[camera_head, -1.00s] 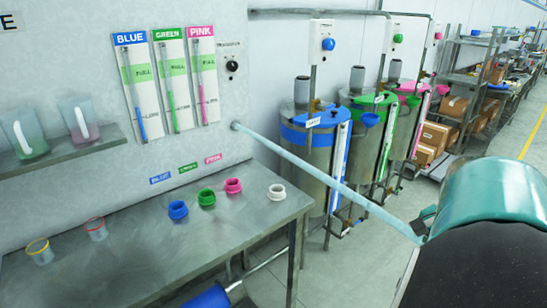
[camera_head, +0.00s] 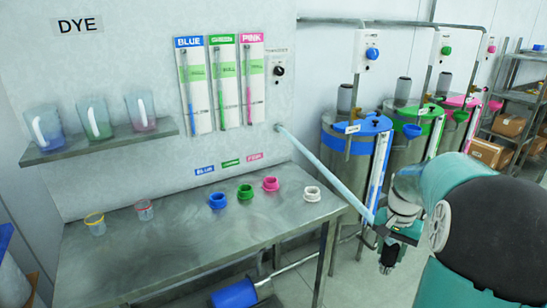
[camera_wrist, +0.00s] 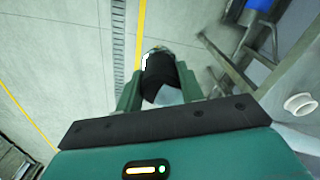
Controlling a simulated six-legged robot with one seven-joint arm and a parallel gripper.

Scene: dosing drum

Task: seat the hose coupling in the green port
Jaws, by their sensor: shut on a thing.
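The green port (camera_head: 245,192) is a green ring on the metal bench, between a blue port (camera_head: 217,201) and a pink port (camera_head: 270,184). A pale blue hose (camera_head: 325,172) runs from the wall down to my gripper (camera_head: 388,254), right of the bench and apart from the ports. In the wrist view my gripper (camera_wrist: 159,72) is shut on a dark piece with a pale end, the hose coupling (camera_wrist: 160,78). Its far end is hard to make out. The green port is not visible in the wrist view.
A white ring (camera_head: 312,194) sits at the bench's right end; it also shows in the wrist view (camera_wrist: 300,104). Drums (camera_head: 345,165) stand behind on the right. The bench middle (camera_head: 190,250) is clear.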

